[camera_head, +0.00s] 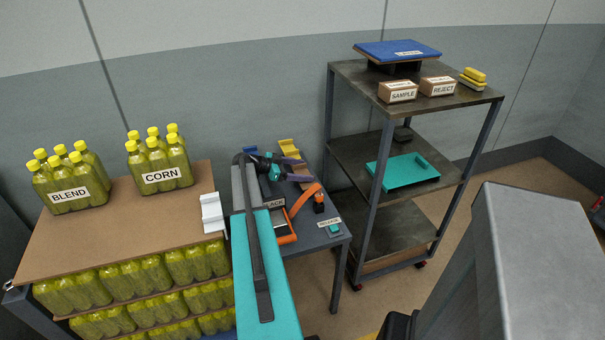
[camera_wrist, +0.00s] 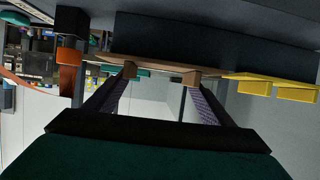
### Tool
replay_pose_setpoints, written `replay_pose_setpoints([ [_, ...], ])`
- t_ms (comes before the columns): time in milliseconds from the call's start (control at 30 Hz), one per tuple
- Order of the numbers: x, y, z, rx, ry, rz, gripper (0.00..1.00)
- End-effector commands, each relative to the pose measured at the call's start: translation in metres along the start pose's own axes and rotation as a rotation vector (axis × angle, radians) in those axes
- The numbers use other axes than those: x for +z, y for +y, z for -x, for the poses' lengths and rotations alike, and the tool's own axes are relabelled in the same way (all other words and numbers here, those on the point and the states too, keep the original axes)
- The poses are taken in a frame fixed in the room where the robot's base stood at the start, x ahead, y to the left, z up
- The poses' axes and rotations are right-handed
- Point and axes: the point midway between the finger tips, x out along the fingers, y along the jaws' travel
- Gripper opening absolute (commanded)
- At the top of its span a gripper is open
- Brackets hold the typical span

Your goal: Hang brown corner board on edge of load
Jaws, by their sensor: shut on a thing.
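The brown corner board (camera_wrist: 193,77) shows in the wrist view as a narrow strip with two tabs, at the tips of my gripper's purple-dark fingers. My gripper (camera_wrist: 162,80) is shut on it. In the head view my gripper (camera_head: 303,172) is low over the small grey table, and I cannot make out the brown board there. The load (camera_head: 105,235) is a stack of yellow bottles with a brown sheet on top, at the left. A white corner board (camera_head: 212,213) hangs on its right edge.
A yellow corner board (camera_head: 290,149) lies beside my gripper, and also shows in the wrist view (camera_wrist: 270,86). An orange-handled tool (camera_head: 287,238) and a RELEASE button (camera_head: 334,229) are on the table (camera_head: 322,241). A shelf rack (camera_head: 383,140) stands right. BLEND and CORN bottle packs top the load.

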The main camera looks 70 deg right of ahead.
Motion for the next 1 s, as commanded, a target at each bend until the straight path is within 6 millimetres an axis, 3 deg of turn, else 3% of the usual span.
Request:
replay_pose_setpoints([
  [267,-0.021,0.001,0.009,0.0,0.001,-0.002,0.54],
  [700,-0.076,0.0,0.032,0.0,0.0,-0.002,0.54],
  [1000,-0.091,0.001,0.037,0.002,0.0,-0.001,0.54],
])
